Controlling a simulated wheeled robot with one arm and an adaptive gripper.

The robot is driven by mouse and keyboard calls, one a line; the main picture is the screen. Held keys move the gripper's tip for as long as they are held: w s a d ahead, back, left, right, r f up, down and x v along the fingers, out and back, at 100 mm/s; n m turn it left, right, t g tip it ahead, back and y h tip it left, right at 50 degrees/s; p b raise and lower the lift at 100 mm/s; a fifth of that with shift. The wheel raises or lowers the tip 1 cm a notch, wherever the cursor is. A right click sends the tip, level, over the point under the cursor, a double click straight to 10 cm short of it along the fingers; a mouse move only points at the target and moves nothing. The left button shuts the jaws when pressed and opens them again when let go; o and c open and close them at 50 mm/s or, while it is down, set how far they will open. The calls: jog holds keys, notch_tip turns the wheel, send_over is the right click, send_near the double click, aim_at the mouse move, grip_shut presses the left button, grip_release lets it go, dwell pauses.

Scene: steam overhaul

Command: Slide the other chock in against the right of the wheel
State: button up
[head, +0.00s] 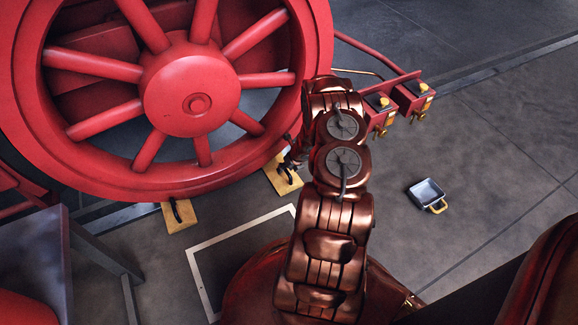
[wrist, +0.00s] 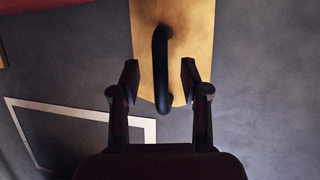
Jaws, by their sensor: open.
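The large red spoked wheel (head: 190,90) fills the upper left of the head view. One wooden chock (head: 180,217) with a black handle is at the wheel's lower edge, left of centre. The other wooden chock (head: 279,175) is at the wheel's lower right, partly hidden by my arm; I cannot tell whether it touches the wheel. In the wrist view this chock (wrist: 192,50) shows its black handle (wrist: 161,65) between my gripper's fingers. My gripper (wrist: 159,82) is open, with a finger on each side of the handle and gaps at both sides.
A white-outlined square (head: 240,235) is marked on the floor below the wheel. A small grey tray (head: 426,193) with a yellow handle lies to the right. Red boxes with brass fittings (head: 398,100) stand right of the wheel. A grey stand (head: 95,250) is at lower left.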

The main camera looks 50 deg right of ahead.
jog(key=shift+x, duration=0.85)
jog(key=shift+d, duration=0.1)
jog(key=shift+c, duration=0.5)
grip_shut()
